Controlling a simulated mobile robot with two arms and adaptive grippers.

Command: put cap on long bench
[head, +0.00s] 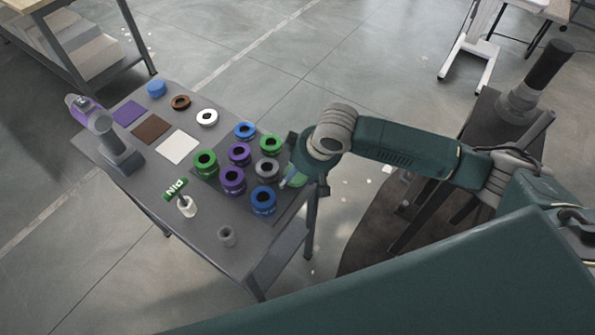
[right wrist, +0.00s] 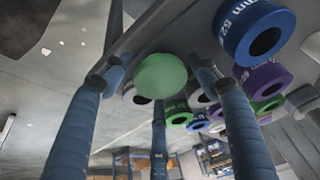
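A green round piece (head: 297,175), possibly the cap, lies at the right edge of the grey table (head: 226,255). It also shows as a pale green disc in the right wrist view (right wrist: 160,76). My right gripper (head: 289,181) is over it at the table's edge. In the right wrist view its blue fingers are spread around the disc, with gaps visible at the sides. The gripper's housing and wrist partly cover the piece in the head view. My left gripper is in neither view. I cannot tell which surface is the long bench.
Several rings, including a blue one (head: 263,201) and a purple one (head: 232,180), stand close left of the gripper. Flat squares, including a white one (head: 177,148), lie farther left. Another bench (head: 75,45) is at upper left.

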